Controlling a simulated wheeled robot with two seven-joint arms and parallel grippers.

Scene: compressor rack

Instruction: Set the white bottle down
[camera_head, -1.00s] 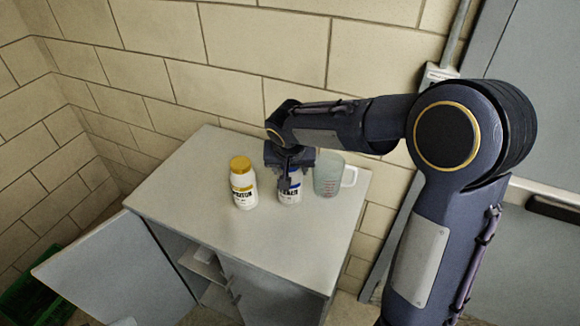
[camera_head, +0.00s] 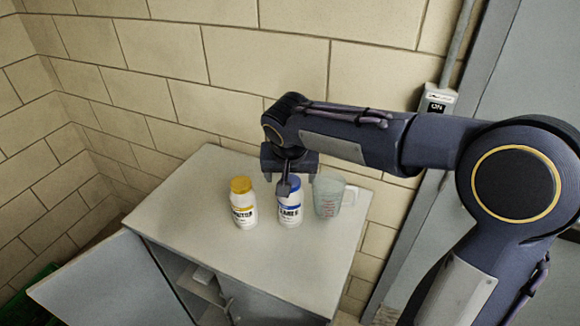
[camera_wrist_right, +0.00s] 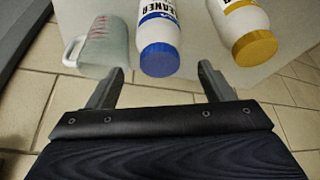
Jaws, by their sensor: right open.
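A white bottle with a blue cap (camera_head: 289,212) stands upright on the top of a grey cabinet (camera_head: 190,215). My right gripper (camera_head: 287,190) is just above it and covers part of its cap. In the right wrist view the jaws are open and empty, and the blue cap (camera_wrist_right: 160,60) lies beyond and between the fingertips, with a gap visible on both sides. A second white bottle with a yellow cap (camera_head: 243,205) stands upright to its left. My left gripper is not in view.
A clear measuring jug (camera_head: 328,194) with a handle stands close to the right of the blue-capped bottle. A brick wall (camera_head: 270,55) rises behind the cabinet. The cabinet's door (camera_head: 110,285) hangs open at the front left. The front of the cabinet top is clear.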

